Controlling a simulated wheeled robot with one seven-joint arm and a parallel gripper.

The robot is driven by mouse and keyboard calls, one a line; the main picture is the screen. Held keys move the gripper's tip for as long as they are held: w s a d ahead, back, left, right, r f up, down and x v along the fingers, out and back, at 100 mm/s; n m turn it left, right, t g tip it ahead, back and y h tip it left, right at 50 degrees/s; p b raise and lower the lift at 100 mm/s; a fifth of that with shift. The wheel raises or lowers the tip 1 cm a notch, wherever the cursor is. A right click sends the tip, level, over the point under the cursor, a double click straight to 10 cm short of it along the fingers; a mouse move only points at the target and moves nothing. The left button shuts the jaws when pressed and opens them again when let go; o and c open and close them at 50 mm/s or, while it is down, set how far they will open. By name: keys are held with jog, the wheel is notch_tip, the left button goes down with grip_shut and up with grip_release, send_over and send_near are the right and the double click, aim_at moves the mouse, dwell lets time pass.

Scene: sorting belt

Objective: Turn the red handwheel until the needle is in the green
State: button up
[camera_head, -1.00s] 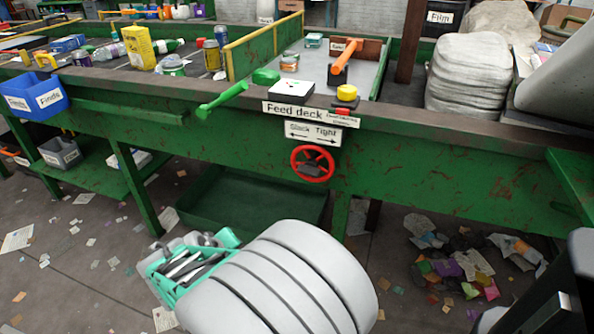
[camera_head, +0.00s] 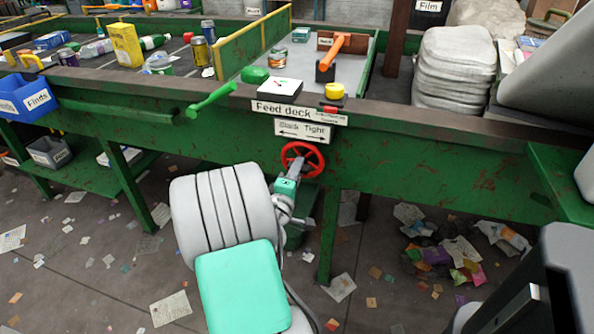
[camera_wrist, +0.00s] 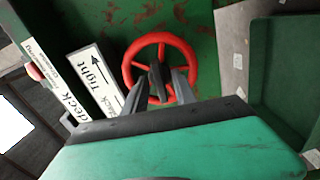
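The red handwheel (camera_head: 303,148) is on the green front panel of the belt frame, below the "Slack Tight" sign (camera_head: 302,129). It also shows in the wrist view (camera_wrist: 166,41). My gripper (camera_head: 298,166) is at the wheel. In the wrist view my gripper (camera_wrist: 160,78) has its two fingers over the wheel's middle, with a dark part between them. I cannot tell whether they touch or grip it. A white-faced gauge (camera_head: 279,86) sits on the deck above the "Feed deck" sign. Its needle and green zone are too small to read.
A green lever (camera_head: 211,101) sticks out left of the gauge. A yellow button (camera_head: 334,90) and an orange-handled lever (camera_head: 333,50) stand right of it. A blue bin (camera_head: 28,98) hangs at the left. Scraps of paper litter the floor.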

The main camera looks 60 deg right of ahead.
jog(key=shift+c, duration=0.3)
grip_shut()
jog(key=shift+m+b, duration=0.3)
jog(key=shift+m+b, duration=2.6)
jog(key=shift+m, duration=1)
jog(key=shift+o, duration=0.3)
grip_release()
